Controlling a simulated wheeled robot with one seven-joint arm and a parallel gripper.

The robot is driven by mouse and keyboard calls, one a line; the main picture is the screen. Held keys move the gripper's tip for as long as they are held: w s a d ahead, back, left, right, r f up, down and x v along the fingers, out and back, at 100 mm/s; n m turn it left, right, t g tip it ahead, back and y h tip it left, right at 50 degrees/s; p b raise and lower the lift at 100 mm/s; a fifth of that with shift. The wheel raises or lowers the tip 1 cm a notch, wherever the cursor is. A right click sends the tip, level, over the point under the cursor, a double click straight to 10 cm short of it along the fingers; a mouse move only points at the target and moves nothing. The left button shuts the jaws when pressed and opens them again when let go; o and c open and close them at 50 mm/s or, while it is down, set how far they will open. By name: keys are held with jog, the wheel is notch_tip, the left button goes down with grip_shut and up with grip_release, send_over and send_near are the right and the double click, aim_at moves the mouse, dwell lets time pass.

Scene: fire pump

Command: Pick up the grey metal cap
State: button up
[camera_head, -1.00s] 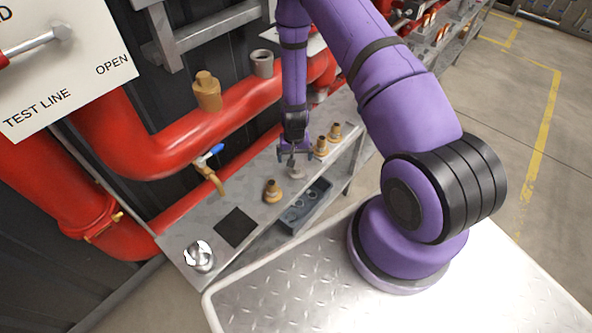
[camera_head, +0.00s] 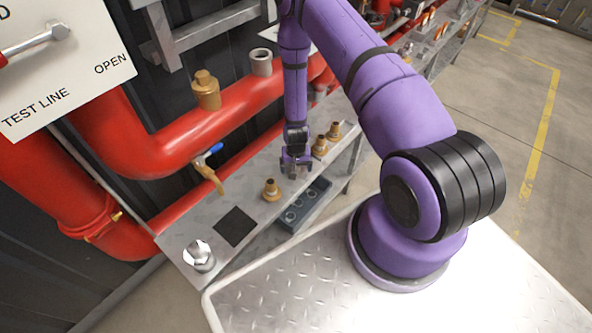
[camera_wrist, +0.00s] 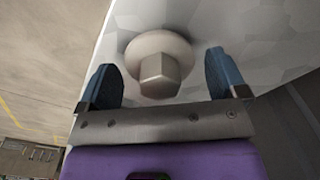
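The grey metal cap (camera_wrist: 160,62) shows in the wrist view as a round flange with a hexagonal head, standing on the pale metal bench top (camera_wrist: 200,22). My gripper (camera_wrist: 161,72) is open, with one dark blue finger on each side of the cap. Gaps show between the fingers and the cap, so neither appears to touch it. In the head view my gripper (camera_head: 295,170) is low over the bench, and it hides the cap there.
A brass fitting (camera_head: 271,190) stands left of my gripper, with two more, one here (camera_head: 320,147), behind it to the right. A blue-grey tray (camera_head: 319,190) lies below the bench's front edge. A black square (camera_head: 236,227) and shiny silver piece (camera_head: 199,256) are at the left. Red pipes (camera_head: 160,150) run behind.

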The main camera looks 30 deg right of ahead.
jog(key=c, duration=0.8)
jog(key=shift+r, duration=0.2)
